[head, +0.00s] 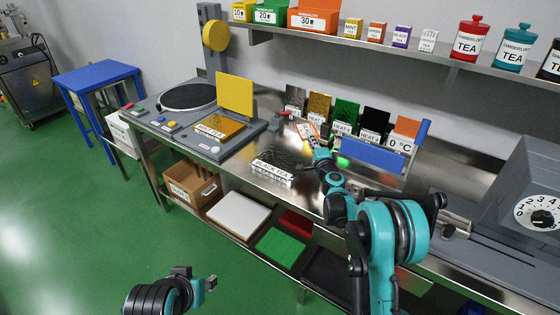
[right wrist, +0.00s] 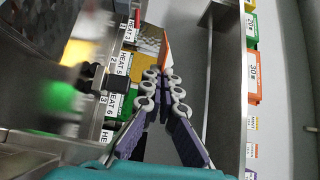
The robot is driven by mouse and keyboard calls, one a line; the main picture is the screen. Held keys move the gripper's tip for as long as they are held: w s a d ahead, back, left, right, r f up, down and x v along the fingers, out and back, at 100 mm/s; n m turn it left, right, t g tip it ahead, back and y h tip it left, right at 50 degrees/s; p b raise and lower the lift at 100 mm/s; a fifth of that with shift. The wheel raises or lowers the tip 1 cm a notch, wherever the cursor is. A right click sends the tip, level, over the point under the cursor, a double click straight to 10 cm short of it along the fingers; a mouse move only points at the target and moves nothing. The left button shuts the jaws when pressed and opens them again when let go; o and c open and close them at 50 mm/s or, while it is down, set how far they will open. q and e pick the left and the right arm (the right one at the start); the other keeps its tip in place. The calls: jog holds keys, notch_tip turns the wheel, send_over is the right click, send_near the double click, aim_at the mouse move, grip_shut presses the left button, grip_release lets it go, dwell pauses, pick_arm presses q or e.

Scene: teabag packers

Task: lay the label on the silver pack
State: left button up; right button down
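A dark, shiny silver-looking pack (head: 287,155) lies on the steel bench, its white front strip reading BLACK TEA. My right gripper (head: 312,142) is above the bench, just to the right of and behind the pack. Its fingers come together on a thin orange-and-white label (head: 305,131), seen nearly edge-on in the right wrist view (right wrist: 167,48). The label is held upright or tilted, apart from the pack. My left gripper (head: 209,283) is low at the front, away from the bench; its finger gap is unclear.
A gold MINT TEA pack (head: 219,126) lies on the grey sealer (head: 205,150) with its yellow lid (head: 235,93) raised. A row of HEAT sample cards (head: 345,115) and a blue bar (head: 373,155) stand close behind my right gripper. A shelf (head: 400,45) runs above.

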jog(key=b, duration=0.4)
send_over(282, 171)
notch_tip(282, 171, down, 7)
jog(key=shift+d+r, duration=0.15)
jog(key=shift+r, duration=0.05)
notch_tip(282, 171, down, 4)
jog(key=shift+f+b, duration=0.1)
jog(key=shift+b, duration=0.65)
jog(key=shift+f+b, duration=0.45)
jog(key=shift+b, duration=0.15)
jog(key=c, duration=2)
grip_release()
jog(key=shift+s, duration=0.1)
